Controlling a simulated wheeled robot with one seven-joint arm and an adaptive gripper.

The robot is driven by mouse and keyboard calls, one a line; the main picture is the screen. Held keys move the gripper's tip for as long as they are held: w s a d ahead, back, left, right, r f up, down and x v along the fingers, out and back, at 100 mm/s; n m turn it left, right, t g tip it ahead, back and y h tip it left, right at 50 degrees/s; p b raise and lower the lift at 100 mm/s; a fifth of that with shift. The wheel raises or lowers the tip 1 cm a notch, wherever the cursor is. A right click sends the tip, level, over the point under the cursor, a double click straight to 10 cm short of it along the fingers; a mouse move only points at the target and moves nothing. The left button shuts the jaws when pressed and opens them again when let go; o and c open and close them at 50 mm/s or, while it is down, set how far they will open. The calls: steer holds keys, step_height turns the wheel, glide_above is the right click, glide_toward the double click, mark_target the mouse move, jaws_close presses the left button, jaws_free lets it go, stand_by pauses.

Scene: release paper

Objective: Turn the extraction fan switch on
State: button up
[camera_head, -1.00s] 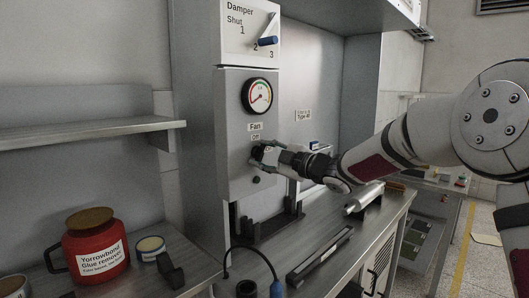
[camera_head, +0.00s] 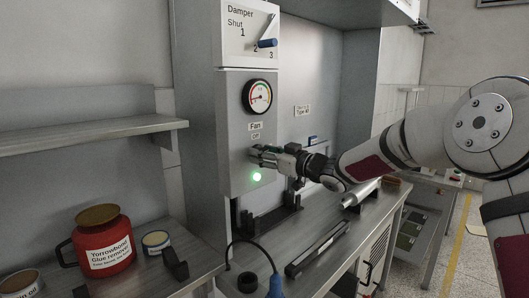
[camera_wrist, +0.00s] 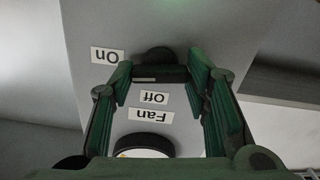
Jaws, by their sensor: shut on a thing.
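The fan panel (camera_head: 235,130) is a grey upright box with "Fan" and "Off" labels. The fan switch (camera_wrist: 160,74) is a dark bar lying across between my fingers in the wrist view. The "On" label (camera_wrist: 107,55) is to its left there, and the "Off" label (camera_wrist: 154,97) is below it, upside down. My gripper (camera_head: 257,155) is at the panel, shut on the switch, which it mostly hides in the head view. A lamp (camera_head: 257,177) just below the gripper glows green.
A round gauge (camera_head: 257,96) and a damper lever (camera_head: 267,43) are above. A bench (camera_head: 335,235) with black racks and a cable is below. A red glue-remover jug (camera_head: 103,245) and small tins stand at the left. A shelf (camera_head: 90,137) juts out above them.

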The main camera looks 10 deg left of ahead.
steer(key=shift+f+m, duration=0.15)
steer(key=shift+m, duration=0.75)
steer(key=o, duration=1.2)
steer(key=shift+c, duration=0.2)
steer(key=v, duration=1.2)
steer(key=shift+d, duration=0.1)
